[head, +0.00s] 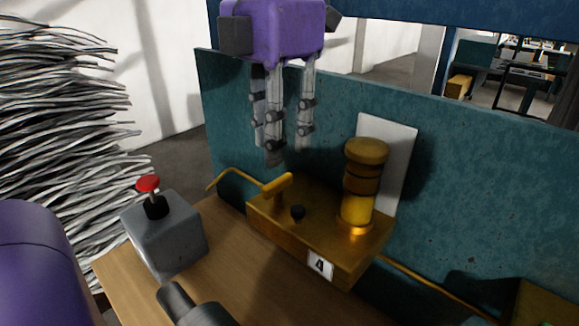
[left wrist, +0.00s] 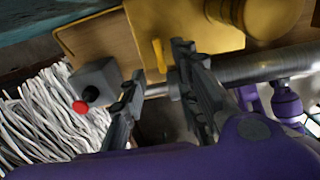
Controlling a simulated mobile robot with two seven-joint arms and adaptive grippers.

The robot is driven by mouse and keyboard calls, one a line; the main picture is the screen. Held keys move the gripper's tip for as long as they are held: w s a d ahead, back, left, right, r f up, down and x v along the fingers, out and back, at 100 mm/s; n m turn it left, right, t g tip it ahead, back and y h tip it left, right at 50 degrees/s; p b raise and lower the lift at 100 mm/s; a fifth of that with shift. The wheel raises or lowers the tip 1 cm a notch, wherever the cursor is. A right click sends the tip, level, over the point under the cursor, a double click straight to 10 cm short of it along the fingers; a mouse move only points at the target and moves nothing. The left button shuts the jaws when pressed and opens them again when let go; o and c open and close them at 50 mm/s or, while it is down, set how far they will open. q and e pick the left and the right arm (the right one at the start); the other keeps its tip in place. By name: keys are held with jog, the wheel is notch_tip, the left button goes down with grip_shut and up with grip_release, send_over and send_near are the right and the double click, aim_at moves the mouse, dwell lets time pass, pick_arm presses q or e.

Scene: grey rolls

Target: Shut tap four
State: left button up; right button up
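Tap four is a yellow box (head: 330,250) with a "4" label (head: 320,265) on its front; part of the box also shows in the left wrist view (left wrist: 185,25). Its yellow tap handle (head: 278,186) sits on the left part of the top and also shows in the left wrist view (left wrist: 158,55). My left gripper (head: 288,155) hangs fingers down above the handle, apart from it in the head view. In the left wrist view its fingers (left wrist: 160,62) are spread, with the handle seen beyond the gap. Nothing is held. My right gripper is not seen.
A grey box with a red button (head: 148,184) stands to the left on the wooden top (head: 245,285). A teal panel (head: 470,190) rises behind. Grey strands are piled at left (head: 60,130).

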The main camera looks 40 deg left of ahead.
aim_at(276, 181)
pick_arm(q)
notch_tip(276, 181, down, 7)
jog(key=shift+s+r, duration=0.1)
jog(key=shift+s, duration=0.05)
grip_shut()
